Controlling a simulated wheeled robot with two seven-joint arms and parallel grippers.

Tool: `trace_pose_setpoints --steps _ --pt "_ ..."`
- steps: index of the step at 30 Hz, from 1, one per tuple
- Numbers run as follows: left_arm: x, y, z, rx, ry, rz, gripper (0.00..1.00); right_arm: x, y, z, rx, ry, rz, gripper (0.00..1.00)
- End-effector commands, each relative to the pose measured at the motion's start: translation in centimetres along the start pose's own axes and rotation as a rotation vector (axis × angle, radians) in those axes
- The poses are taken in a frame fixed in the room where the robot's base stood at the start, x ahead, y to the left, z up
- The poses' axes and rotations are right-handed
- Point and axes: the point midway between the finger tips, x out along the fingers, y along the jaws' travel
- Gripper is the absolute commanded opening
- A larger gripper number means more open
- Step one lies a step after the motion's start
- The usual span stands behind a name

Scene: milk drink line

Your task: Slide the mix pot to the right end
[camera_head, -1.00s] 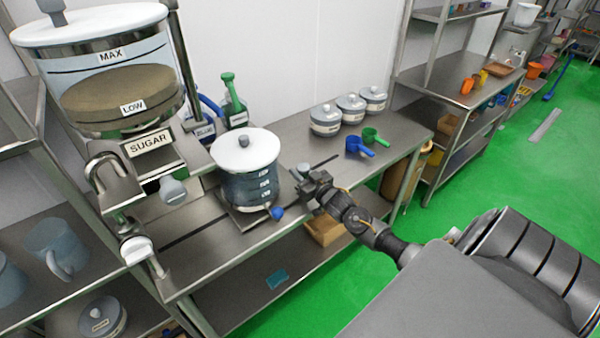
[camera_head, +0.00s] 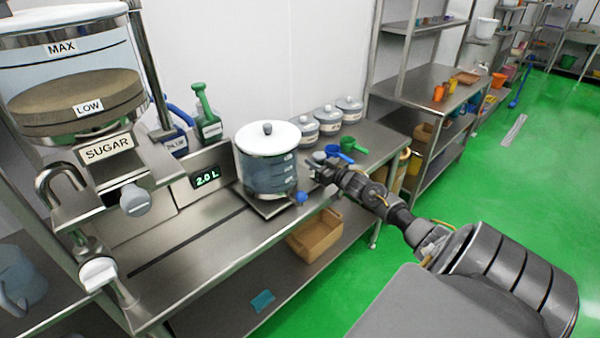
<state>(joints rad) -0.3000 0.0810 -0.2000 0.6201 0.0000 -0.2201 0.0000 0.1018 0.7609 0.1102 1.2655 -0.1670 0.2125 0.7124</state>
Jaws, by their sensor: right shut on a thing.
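The mix pot (camera_head: 268,174) is a clear marked vessel with a white lid and a small blue tap at its lower right. It stands upright on a flat metal base on the steel counter, in the middle of the head view. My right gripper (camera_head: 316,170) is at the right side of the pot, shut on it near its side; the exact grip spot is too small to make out. A dark slot (camera_head: 190,243) runs along the counter to the left of the pot. My left gripper is not in view.
A sugar dispenser (camera_head: 107,148) stands at the left, with a display (camera_head: 207,178) reading 2.0 L beside it. Several white-lidded jars (camera_head: 348,109), a blue scoop (camera_head: 338,152) and a green scoop (camera_head: 349,145) occupy the counter's right end.

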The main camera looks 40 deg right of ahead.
Motion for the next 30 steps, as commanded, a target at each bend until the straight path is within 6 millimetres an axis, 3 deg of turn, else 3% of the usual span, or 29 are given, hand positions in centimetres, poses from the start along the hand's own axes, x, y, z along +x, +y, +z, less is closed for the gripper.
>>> trace_pose_setpoints --steps 3,10,28,29,30 --pt "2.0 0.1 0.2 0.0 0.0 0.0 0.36 0.0 2.7 0.4 -0.004 0.003 0.006 0.0" --pt "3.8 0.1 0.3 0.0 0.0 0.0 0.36 0.0 5.8 0.1 -0.003 0.003 0.003 0.0" --pt "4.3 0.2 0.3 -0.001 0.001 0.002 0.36 0.0 7.3 -0.3 -0.003 0.002 0.006 0.0" --pt "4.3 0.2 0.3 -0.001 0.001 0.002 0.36 0.0 7.3 -0.3 -0.003 0.002 0.006 0.26" --pt "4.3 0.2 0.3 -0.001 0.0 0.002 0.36 0.0 7.3 -0.3 -0.003 0.003 0.006 0.31"
